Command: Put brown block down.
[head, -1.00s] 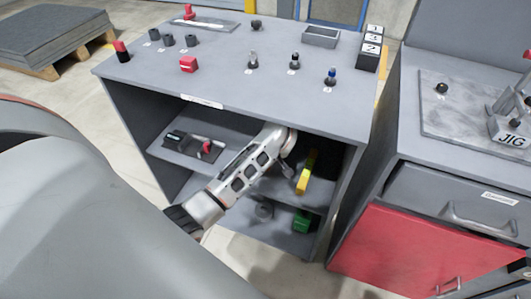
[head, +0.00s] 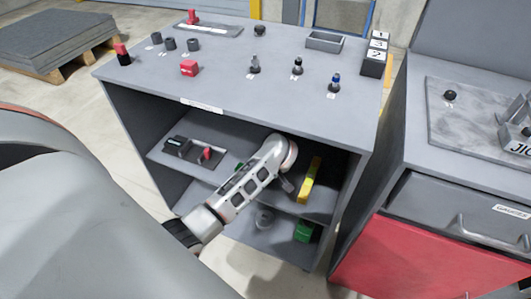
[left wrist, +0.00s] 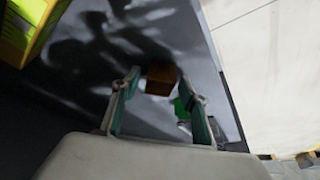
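The brown block (left wrist: 161,80) shows in the left wrist view between the tips of my left gripper (left wrist: 160,76). The two fingers stand wide apart on either side of it, with a thin gap seen at its left side. I cannot tell whether the block rests on the grey shelf surface (left wrist: 85,62) behind it. In the head view my left arm reaches into the open front of the grey workbench (head: 135,85); its gripper and the block are hidden there. My right gripper is not in view.
A yellow object (head: 309,181) stands on the shelf right of my arm; it also shows in the left wrist view (left wrist: 22,28). A green object (head: 304,231) sits lower down. A black fixture with a red part (head: 192,151) lies on the shelf's left side.

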